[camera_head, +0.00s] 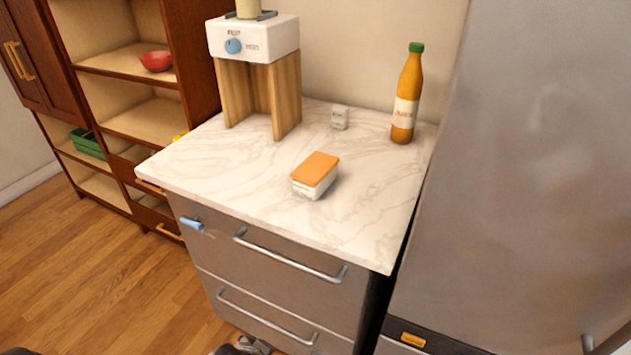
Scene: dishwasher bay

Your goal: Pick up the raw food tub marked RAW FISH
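A small white tub with an orange lid (316,174) sits on the white marble counter (230,175), near its middle front. It is closed and upright. I cannot read any marking on it at this size. Part of what looks like my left gripper (252,346) shows at the bottom edge, low in front of the drawers and well below the tub. It is mostly cut off, so its opening cannot be made out. My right gripper is not in view. Nothing is touching the tub.
An orange bottle with a green cap (406,95) and a small pale box (340,117) stand behind the tub. A white appliance on a wooden stand (254,40) is at the back left. A tall grey fridge-like unit (520,150) rises at right. The counter around the tub is clear.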

